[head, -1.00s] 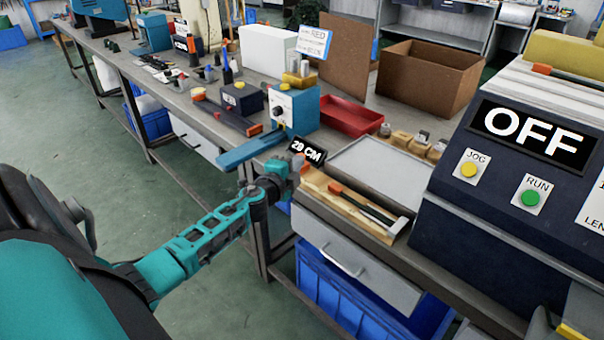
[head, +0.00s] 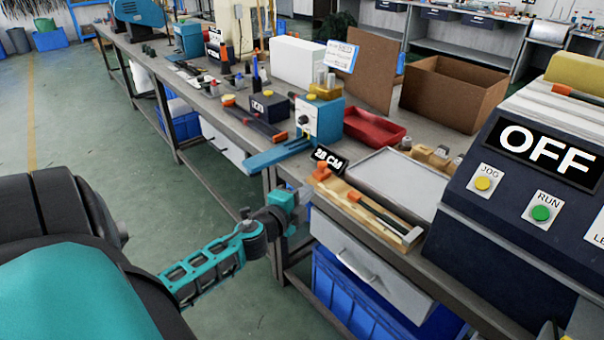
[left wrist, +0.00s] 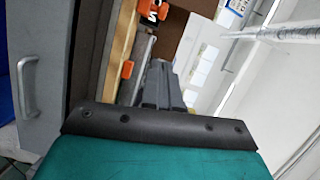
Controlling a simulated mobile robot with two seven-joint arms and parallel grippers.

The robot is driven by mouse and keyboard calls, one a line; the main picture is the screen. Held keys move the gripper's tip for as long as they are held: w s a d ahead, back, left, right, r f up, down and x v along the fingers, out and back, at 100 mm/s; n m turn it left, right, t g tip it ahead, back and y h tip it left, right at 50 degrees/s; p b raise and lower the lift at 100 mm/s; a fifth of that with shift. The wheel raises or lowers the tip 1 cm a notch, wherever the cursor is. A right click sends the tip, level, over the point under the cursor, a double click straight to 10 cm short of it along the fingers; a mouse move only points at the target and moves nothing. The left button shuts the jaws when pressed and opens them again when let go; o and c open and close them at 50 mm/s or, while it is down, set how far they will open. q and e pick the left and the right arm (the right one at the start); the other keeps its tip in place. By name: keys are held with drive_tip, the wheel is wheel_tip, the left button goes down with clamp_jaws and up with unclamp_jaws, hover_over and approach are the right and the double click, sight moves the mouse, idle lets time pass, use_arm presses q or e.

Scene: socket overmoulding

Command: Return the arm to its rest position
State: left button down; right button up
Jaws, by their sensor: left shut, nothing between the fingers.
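My left arm comes in from the left in the head view. Its wrist is at the front edge of the bench, just below the 20 CM sign (head: 328,158). My left gripper (left wrist: 160,84) shows dark and foreshortened in the left wrist view; it is shut with nothing held. In the head view its fingers are hard to make out behind the wrist. A wooden tray (head: 341,191) beside it holds a dark strip with orange ends (head: 378,211). My right gripper is in neither view.
A grey drawer unit (head: 372,262) and a blue bin (head: 345,297) are under the bench, right of the wrist. The blue box with a dial (head: 319,120) and a blue bar (head: 278,155) stand behind it. The green floor (head: 150,200) left of the bench is clear.

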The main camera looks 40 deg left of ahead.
use_arm(q)
drive_tip(key=shift+s+d, duration=0.15)
drive_tip(key=shift+s, duration=0.4)
drive_tip(key=s+d+f+n+g+h, duration=0.1)
drive_tip(key=s+d+f+n+h, duration=0.1)
drive_tip(key=d, duration=0.6)
drive_tip(key=s+d+f+n+g+h, duration=0.2)
drive_tip(key=s+d+f+n, duration=0.3)
drive_tip(key=s+d, duration=0.3)
drive_tip(key=s+d+f+n+g+h, duration=0.2)
drive_tip(key=s+d+f+n, duration=0.2)
drive_tip(key=d, duration=0.5)
drive_tip(key=shift+s+d+f+p, duration=0.2)
drive_tip(key=shift+s+f+p, duration=0.1)
drive_tip(key=shift+s+f, duration=0.15)
